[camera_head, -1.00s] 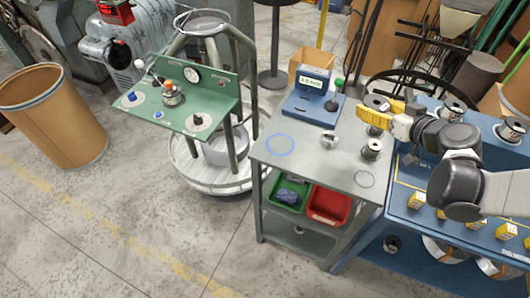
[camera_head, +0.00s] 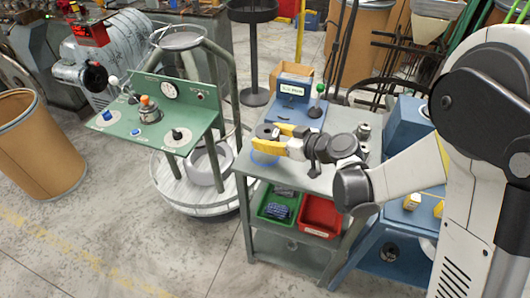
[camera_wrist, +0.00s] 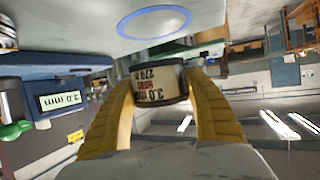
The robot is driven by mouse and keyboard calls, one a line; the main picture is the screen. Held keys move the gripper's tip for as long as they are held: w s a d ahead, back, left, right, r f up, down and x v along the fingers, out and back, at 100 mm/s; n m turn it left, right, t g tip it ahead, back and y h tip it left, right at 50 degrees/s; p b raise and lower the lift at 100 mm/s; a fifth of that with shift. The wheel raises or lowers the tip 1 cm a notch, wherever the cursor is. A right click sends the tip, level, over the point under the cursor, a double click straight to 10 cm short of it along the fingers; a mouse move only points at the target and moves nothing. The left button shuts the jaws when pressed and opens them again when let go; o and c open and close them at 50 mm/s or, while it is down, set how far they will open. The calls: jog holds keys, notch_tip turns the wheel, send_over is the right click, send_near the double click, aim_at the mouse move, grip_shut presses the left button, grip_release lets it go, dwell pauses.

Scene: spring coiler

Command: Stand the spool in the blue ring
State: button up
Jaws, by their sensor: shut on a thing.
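My gripper (camera_head: 274,138) is shut on a dark spool (camera_head: 266,131) with a cream label. In the wrist view the spool (camera_wrist: 158,84) sits between my two yellow fingers, its label reading 3.0 mm upside down. The blue ring (camera_head: 262,158) is a flat outline on the grey table (camera_head: 250,172). In the head view the spool and fingers are over the ring and cover part of it. In the wrist view the whole blue ring (camera_wrist: 154,22) shows empty, apart from the spool, which is held above the table.
A blue device with a display (camera_head: 294,92) stands at the table's back, beside a green-knobbed lever (camera_head: 318,97). Another spool (camera_head: 363,131) stands at the right. A green control panel (camera_head: 160,112) is close to the table's left. Green (camera_head: 277,208) and red (camera_head: 321,216) bins sit below.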

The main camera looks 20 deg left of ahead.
aim_at(265, 155)
jog(key=shift+s+a+f, duration=0.25)
jog(key=shift+a+f, duration=0.1)
jog(key=shift+f, duration=0.05)
notch_tip(265, 155, down, 4)
jog(key=shift+r+b, duration=0.1)
jog(key=shift+b, duration=1.15)
jog(key=shift+r, duration=0.1)
jog(key=o, duration=1.4)
